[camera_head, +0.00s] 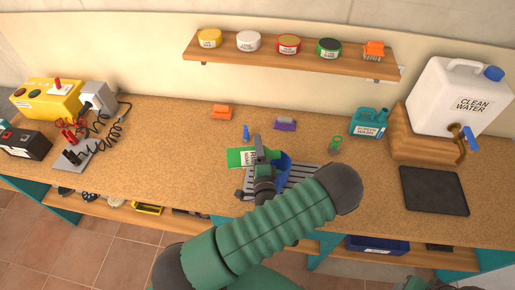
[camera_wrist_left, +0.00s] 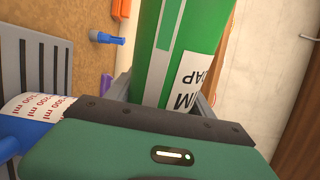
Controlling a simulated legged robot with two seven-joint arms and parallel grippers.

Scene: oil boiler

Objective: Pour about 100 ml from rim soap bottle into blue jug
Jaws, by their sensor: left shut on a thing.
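The green rim soap bottle (camera_head: 238,157) with a white label is held tilted well over, nearly flat, above the workbench. My left gripper (camera_head: 263,172) is shut on it. In the left wrist view the bottle (camera_wrist_left: 180,45) stands between the fingers of my left gripper (camera_wrist_left: 165,100). The blue jug (camera_head: 284,162) is just right of the gripper, partly hidden by it. Its white ml scale and blue side (camera_wrist_left: 30,140) show at the lower left of the left wrist view. The bottle's mouth and any liquid are hidden. My right gripper is out of view.
A grey slatted tray (camera_head: 308,174) lies around the jug. A blue spray-like piece (camera_head: 246,133), a purple brush (camera_head: 285,124) and a green brush (camera_head: 335,145) are behind. A teal jug (camera_head: 369,122) and clean water tank (camera_head: 455,95) stand right.

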